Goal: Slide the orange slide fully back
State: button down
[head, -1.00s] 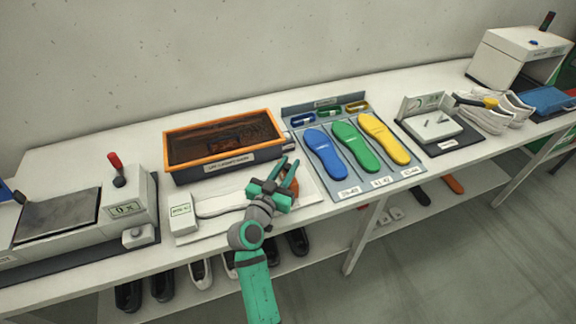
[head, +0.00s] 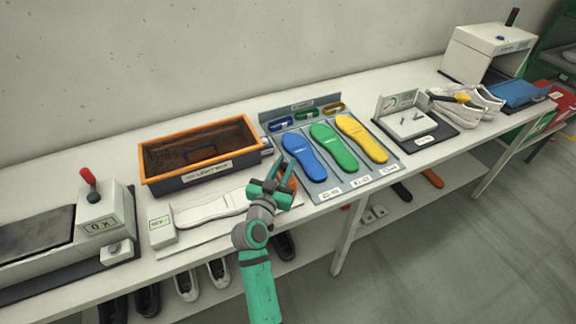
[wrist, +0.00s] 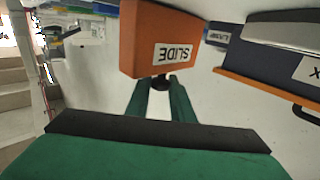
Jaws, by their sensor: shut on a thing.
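The orange slide (wrist: 150,28) fills the top middle of the wrist view, with an upside-down "SLIDE" label facing me. A small dark knob (wrist: 161,82) sticks out from it. My gripper (wrist: 162,86) is shut on this knob, its green fingers on either side. In the head view my gripper (head: 284,172) is at the right end of a white measuring board (head: 190,236) with a foot-shaped plate (head: 208,209). Only a bit of the orange slide (head: 291,183) shows there, behind the fingers.
An orange-rimmed box (head: 165,184) stands behind the board. A small white labelled block (head: 162,230) is at its left end. A grey tray (head: 325,190) with blue, green and yellow insoles lies close on the right. A machine with a red lever (head: 90,178) stands left.

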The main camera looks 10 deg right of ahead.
jog(key=shift+d+r, duration=0.15)
jog(key=shift+d, duration=0.05)
jog(key=c, duration=1.6)
grip_release()
jog(key=shift+d, duration=0.15)
jog(key=shift+a, duration=0.2)
jog(key=shift+s+a, duration=0.3)
jog(key=shift+s, duration=0.15)
jog(key=v, duration=0.9)
jog(key=shift+s+a, duration=0.15)
jog(key=shift+s, duration=0.15)
jog(key=shift+w, duration=0.1)
